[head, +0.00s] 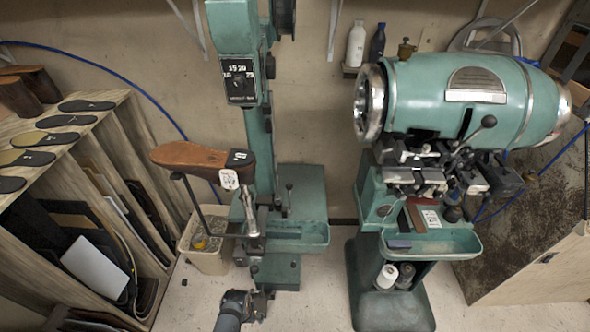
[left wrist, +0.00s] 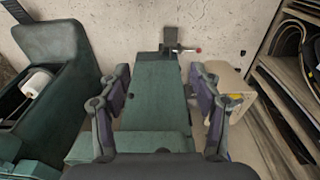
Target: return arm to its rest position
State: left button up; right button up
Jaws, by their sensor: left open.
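My left gripper (head: 255,303) is low at the bottom of the head view, in front of the foot of the green sole stitcher (head: 262,150). In the left wrist view my left gripper (left wrist: 163,100) has its two fingers spread wide with nothing between them. Behind the fingers is the green machine base (left wrist: 158,95). A brown shoe-shaped piece (head: 190,157) with a white tag sits up at the stitcher, well above and apart from the gripper. My right gripper is in neither view.
A beige bin (head: 205,262) stands left of the stitcher's foot. A wooden rack (head: 140,135) with dark soles lines the left. A second green machine (head: 450,100) with a tray stands right. Pale floor (head: 315,295) is clear between the machines.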

pick_arm(q)
jog(key=s+a+f+b, duration=0.5)
jog(key=s+a+f, duration=0.1)
jog(key=s+f, duration=0.6)
jog(key=s+a+f+b, duration=0.6)
jog(key=s+f, duration=0.7)
jog(key=f, duration=0.1)
jog(key=shift+a+y+b, duration=0.15)
jog(key=shift+y+b, duration=0.15)
jog(key=shift+y, duration=0.1)
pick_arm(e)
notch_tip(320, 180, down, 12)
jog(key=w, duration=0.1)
